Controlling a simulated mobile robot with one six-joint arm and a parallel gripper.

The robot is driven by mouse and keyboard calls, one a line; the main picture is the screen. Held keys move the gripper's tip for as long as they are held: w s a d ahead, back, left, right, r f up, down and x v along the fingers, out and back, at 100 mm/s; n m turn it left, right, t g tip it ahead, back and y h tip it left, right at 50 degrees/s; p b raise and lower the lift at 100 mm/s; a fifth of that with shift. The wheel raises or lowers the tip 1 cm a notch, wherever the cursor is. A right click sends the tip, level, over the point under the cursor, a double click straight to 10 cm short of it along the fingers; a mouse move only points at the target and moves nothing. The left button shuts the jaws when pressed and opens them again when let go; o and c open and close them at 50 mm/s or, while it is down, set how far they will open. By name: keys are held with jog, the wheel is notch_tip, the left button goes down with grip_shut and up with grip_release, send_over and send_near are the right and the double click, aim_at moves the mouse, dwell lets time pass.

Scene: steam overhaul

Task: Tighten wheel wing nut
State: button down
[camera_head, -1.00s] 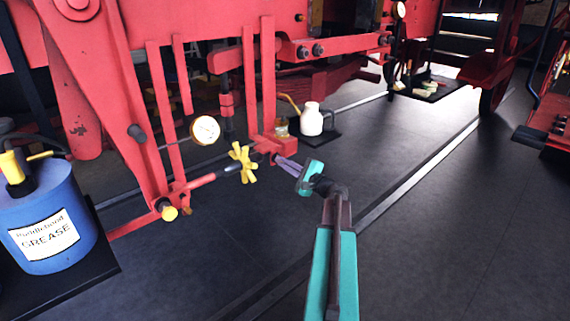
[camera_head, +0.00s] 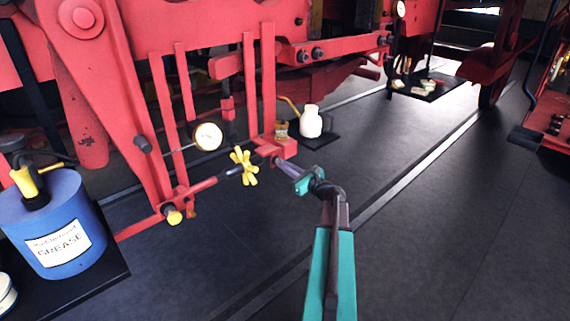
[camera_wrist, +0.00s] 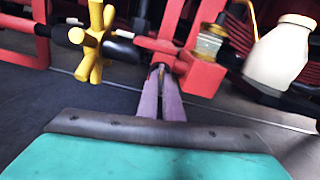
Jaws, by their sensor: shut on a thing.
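The yellow wheel wing nut (camera_head: 243,167) has several stubby spokes and sits on a horizontal rod low on the red frame. It also shows at the upper left of the wrist view (camera_wrist: 92,42). My gripper (camera_head: 275,161), with purple fingers, lies to its right, with its tips at the lower end of a red bracket (camera_head: 266,145). In the wrist view the fingertips (camera_wrist: 159,70) are close together on a small part by the red bracket, which the fingers mostly hide. The wing nut stands apart from the fingers, to their left.
A dial gauge (camera_head: 208,136) hangs behind the wing nut. A white oil can (camera_head: 311,122) stands on a dark mat behind the gripper. A blue grease drum (camera_head: 50,225) stands at the left. The floor at right is open.

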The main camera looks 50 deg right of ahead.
jog(key=shift+m+p, duration=0.45)
jog(key=shift+m, duration=0.35)
jog(key=shift+f, duration=0.15)
jog(key=c, duration=1.9)
grip_release()
jog(key=s, duration=0.4)
jog(key=s+b, duration=0.1)
jog(key=s, duration=0.4)
jog(key=s+a+b, duration=0.1)
jog(key=s, duration=0.4)
